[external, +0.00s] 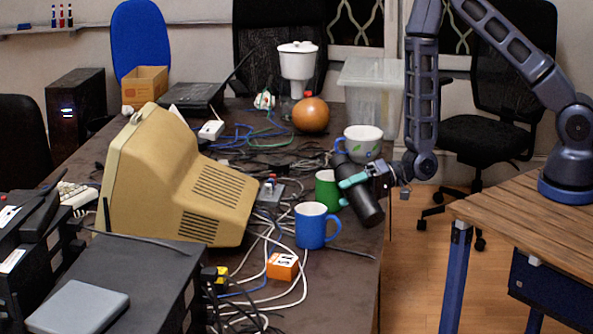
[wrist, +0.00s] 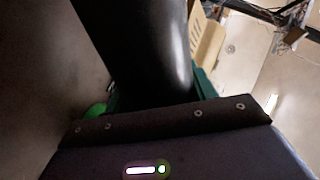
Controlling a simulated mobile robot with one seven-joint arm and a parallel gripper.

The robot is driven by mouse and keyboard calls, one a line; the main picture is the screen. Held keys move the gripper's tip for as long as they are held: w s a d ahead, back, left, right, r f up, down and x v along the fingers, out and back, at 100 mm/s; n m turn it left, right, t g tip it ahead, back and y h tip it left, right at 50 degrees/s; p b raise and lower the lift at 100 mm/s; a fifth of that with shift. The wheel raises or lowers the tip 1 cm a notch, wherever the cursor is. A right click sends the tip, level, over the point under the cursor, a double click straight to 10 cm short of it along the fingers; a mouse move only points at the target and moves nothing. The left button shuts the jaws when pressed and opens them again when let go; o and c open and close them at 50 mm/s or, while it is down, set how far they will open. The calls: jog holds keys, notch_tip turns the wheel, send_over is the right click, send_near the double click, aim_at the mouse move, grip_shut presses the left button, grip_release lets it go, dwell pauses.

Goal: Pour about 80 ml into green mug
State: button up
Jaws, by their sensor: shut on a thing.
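My gripper (external: 354,181), with teal fingers, is shut on a black cylindrical container (external: 369,208) above the right side of the table. The container is tilted, its upper end leaning left and its lower end toward the lower right. It fills the upper middle of the wrist view (wrist: 140,45). I cannot tell which end is its mouth, and no liquid shows. The green mug (external: 326,191) stands upright just left of the container, partly hidden by the gripper and container. Its inside and level cannot be seen. A small bright green patch shows at the left in the wrist view.
A blue mug (external: 311,226) stands in front of the green mug. A white patterned cup (external: 363,141) stands behind the container. A beige monitor (external: 175,180), an orange box (external: 283,266) and loose cables crowd the table (external: 345,290). Its right edge lies close by.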

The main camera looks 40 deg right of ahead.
jog(key=shift+w+f+n+t, duration=0.3)
jog(key=shift+w+n+t, duration=0.1)
jog(key=shift+n, duration=0.3)
jog(key=r+n, duration=0.1)
jog(key=w+n+t, duration=0.1)
jog(key=shift+w+d+r+n, duration=0.15)
jog(key=shift+w+r+n, duration=0.05)
jog(key=shift+r+n, duration=0.2)
jog(key=n, duration=0.1)
jog(key=n+t+y, duration=0.1)
jog(key=n, duration=0.1)
jog(key=shift+s+r, duration=0.15)
jog(key=shift+r, duration=0.25)
jog(key=shift+n+y+b, duration=0.35)
jog(key=shift+n+y, duration=0.05)
jog(key=shift+n, duration=1.4)
